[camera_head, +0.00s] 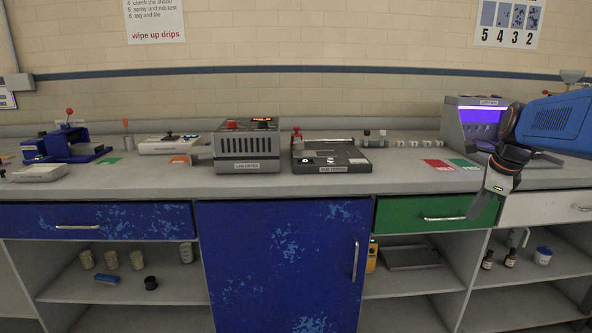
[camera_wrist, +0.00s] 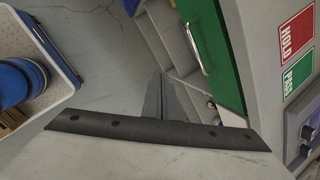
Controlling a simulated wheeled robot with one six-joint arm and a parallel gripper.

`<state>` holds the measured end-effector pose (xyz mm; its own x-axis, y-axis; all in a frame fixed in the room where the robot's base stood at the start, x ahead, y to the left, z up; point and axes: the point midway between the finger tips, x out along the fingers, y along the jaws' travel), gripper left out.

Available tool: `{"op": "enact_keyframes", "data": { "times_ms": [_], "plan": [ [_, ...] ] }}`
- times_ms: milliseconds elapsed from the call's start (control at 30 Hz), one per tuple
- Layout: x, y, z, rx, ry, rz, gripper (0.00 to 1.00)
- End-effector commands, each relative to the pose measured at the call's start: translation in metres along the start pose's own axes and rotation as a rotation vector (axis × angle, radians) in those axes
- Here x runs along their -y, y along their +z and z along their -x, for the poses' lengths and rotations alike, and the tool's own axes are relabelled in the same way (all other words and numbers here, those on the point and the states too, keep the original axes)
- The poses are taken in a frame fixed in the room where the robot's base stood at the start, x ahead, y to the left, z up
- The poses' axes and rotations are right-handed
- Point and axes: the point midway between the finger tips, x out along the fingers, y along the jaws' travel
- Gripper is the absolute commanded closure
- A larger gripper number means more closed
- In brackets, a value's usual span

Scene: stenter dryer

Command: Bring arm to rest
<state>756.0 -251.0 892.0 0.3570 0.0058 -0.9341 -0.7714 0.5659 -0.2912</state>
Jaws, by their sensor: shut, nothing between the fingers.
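My arm reaches in from the right in the head view. My gripper (camera_head: 475,209) hangs pointing down in front of the bench, at the height of the green drawer (camera_head: 432,212). Its fingers are shut and empty. In the wrist view my gripper (camera_wrist: 160,97) shows as narrow grey fingers held together beyond a dark curved bar. The green drawer (camera_wrist: 210,50) with its metal handle is to the right of the fingers there. My gripper covers part of the drawer's right end in the head view. Whether it touches the bench front cannot be told.
Open shelves lie below. A tray with blue items (camera_wrist: 45,65) is left in the wrist view, with bare floor (camera_wrist: 95,40) beside it.

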Motion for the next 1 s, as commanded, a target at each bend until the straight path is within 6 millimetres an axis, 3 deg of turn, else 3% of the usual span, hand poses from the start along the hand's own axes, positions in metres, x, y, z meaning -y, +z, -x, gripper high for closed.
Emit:
{"op": "enact_keyframes", "data": {
  "times_ms": [33,300,700,900,1000],
  "plan": [
    [-0.021,0.008,0.004,0.001,-0.002,0.103,1.00],
    [-0.124,0.025,0.010,-0.004,-0.010,0.705,1.00],
    [-0.267,0.011,-0.003,-0.015,-0.031,1.596,1.00],
    [-0.320,-0.007,-0.018,-0.026,-0.044,1.972,1.00],
    [-0.335,-0.013,-0.023,-0.031,-0.048,2.091,1.00]
  ]
}}
